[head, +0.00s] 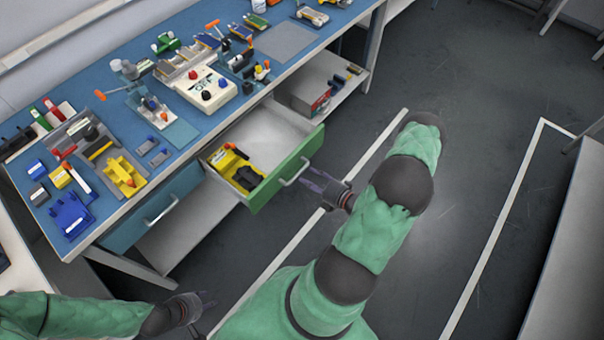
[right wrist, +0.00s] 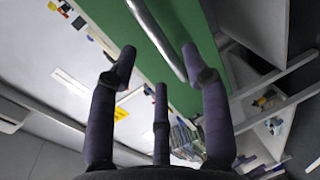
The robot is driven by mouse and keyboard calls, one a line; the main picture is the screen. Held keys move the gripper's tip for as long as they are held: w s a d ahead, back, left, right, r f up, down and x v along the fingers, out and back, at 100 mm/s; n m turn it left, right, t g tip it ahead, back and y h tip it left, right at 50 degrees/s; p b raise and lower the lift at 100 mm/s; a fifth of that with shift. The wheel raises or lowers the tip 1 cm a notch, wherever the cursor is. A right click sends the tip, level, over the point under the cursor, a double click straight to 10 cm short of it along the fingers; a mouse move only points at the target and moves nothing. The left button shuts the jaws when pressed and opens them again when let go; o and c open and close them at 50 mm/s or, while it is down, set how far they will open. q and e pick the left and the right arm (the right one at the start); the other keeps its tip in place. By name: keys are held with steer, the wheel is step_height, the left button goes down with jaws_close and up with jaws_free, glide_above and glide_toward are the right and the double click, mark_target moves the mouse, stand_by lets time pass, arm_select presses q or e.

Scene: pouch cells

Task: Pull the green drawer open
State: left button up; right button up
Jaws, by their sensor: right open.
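The green drawer (head: 290,168) under the workbench stands pulled out, its inside showing. Its silver bar handle (head: 296,172) is on the green front, which also fills part of the right wrist view (right wrist: 180,30). My right gripper (head: 312,180) is open just in front of the handle. In the right wrist view the handle (right wrist: 155,35) runs between the spread fingers, nearer the right-hand one, and they are not closed on it. My left gripper (head: 208,312) is open and empty at the bottom of the head view, away from the drawer.
A yellow holder with black items (head: 236,170) lies in the drawer. A blue drawer (head: 155,208) is left of it, shut. The blue benchtop (head: 200,125) carries many tools and parts. A lower shelf (head: 345,92) holds boxes. The floor (head: 440,150) to the right is clear.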

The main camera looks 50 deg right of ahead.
steer(key=v, duration=0.6)
stand_by(0.6)
